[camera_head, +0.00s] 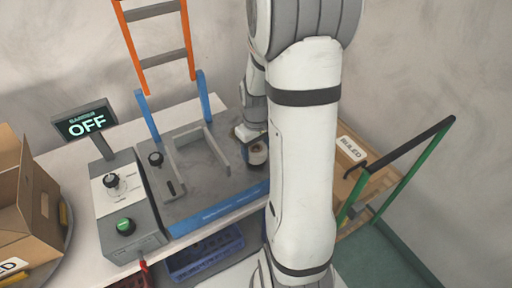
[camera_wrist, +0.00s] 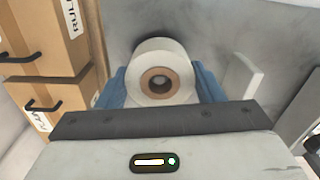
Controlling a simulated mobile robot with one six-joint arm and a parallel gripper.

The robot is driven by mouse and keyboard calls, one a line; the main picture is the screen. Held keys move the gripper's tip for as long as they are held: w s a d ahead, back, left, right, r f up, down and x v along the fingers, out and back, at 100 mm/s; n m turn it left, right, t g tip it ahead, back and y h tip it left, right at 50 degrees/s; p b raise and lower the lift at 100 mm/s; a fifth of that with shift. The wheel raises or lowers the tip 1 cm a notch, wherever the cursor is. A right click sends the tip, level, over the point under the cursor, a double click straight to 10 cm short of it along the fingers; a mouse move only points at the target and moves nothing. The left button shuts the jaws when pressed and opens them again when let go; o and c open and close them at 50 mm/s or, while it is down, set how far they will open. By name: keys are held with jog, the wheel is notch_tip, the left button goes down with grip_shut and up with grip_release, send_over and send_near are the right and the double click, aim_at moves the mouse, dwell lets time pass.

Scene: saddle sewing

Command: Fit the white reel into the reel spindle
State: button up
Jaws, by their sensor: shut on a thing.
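The white reel (camera_wrist: 161,72) has a brown core with a dark hole. It sits between the blue fingers of my gripper (camera_wrist: 161,88) in the wrist view, and the gripper is shut on it. In the head view the reel (camera_head: 257,155) is small and partly hidden by my arm, over the right side of the grey machine plate (camera_head: 206,172). Upright grey bracket arms (camera_head: 217,143) stand on the plate to the left of the reel. I cannot tell for sure which part is the reel spindle.
An orange frame (camera_head: 158,45) rises behind. An open carton (camera_head: 25,205) is at far left. A green-railed cart (camera_head: 400,170) with labelled cartons is at right.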

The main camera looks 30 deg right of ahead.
jog(key=shift+f+b, duration=0.75)
jog(key=shift+f, duration=0.2)
jog(key=o, duration=1.1)
notch_tip(320, 180, up, 8)
jog(key=shift+f, duration=0.1)
